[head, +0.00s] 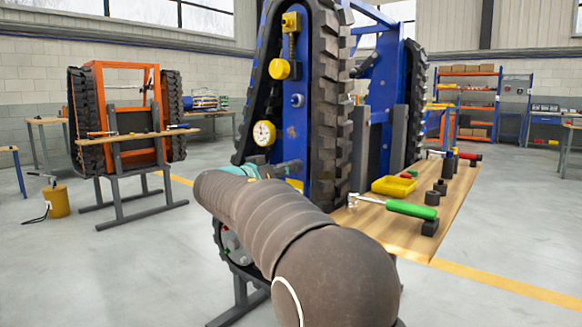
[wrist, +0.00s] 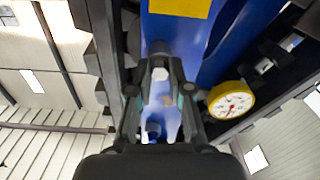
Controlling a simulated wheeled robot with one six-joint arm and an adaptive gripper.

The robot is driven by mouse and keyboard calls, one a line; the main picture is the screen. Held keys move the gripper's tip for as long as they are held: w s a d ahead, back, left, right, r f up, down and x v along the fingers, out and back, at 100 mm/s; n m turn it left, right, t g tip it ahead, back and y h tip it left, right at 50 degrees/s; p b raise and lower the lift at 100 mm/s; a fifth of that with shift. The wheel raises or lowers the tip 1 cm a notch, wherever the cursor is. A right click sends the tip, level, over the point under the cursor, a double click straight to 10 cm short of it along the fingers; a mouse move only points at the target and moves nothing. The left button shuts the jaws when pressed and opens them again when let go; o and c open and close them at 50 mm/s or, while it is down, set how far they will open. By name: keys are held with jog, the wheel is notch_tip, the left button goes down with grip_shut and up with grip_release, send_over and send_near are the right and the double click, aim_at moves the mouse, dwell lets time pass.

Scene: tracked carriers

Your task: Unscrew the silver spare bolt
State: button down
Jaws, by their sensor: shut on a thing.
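The silver spare bolt (wrist: 160,74) shows as a small pale head between my fingertips in the wrist view, in front of the blue carrier frame. My gripper (wrist: 160,90) is shut on it, one finger on each side. In the head view my arm hides most of the gripper, and only teal and dark parts show beside the carrier. The bolt is hidden there. The blue tracked carrier (head: 294,120) stands upright with its black track around the frame.
A yellow-rimmed gauge (wrist: 231,100) sits close to the right of my fingers; it also shows in the head view (head: 264,133). A wooden bench (head: 455,205) at right holds a green-handled tool (head: 410,209), a yellow tray (head: 394,186) and black parts. An orange carrier (head: 125,90) stands at left.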

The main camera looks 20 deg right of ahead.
jog(key=shift+n+p, duration=1.55)
jog(key=shift+n, duration=2.65)
jog(key=n+p, duration=0.2)
jog(key=n, duration=0.7)
jog(key=shift+n, duration=0.3)
